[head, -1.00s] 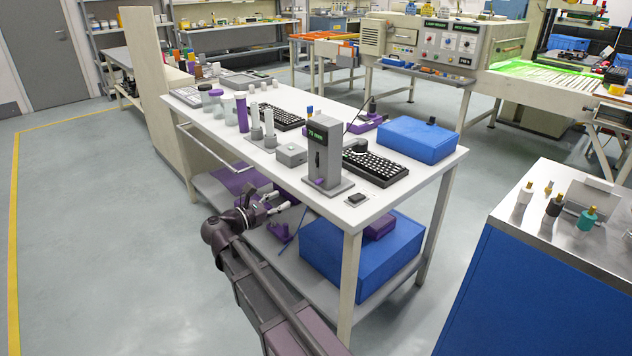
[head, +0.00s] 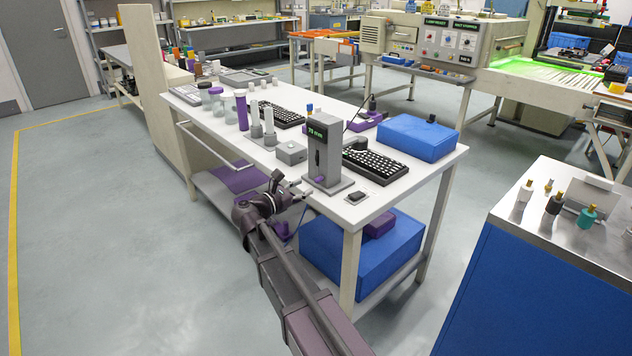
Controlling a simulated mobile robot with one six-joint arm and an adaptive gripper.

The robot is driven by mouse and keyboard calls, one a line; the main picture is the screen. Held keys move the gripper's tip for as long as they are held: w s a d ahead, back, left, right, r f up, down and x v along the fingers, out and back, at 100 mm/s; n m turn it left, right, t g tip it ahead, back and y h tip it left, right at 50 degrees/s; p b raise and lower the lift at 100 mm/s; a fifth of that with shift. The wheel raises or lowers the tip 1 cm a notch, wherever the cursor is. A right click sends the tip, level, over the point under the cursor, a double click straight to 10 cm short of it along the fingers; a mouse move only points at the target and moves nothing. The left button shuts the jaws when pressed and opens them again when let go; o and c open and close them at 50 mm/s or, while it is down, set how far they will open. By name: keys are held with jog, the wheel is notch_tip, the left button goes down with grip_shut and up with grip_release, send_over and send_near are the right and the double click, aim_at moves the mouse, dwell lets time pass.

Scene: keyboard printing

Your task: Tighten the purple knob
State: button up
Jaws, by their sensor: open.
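The grey gauge stand (head: 329,135) with a green lit display stands upright near the front edge of the white table (head: 384,192). A small purple part, apparently the purple knob (head: 320,180), shows low on the front of the stand. My gripper (head: 294,186) is open and empty. It is at the table's front edge, just left of the stand and apart from the knob in the picture. The exact gap in depth cannot be told.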

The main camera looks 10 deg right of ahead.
aim_at(315, 181)
jog(key=shift+x, duration=2.75)
grip_shut()
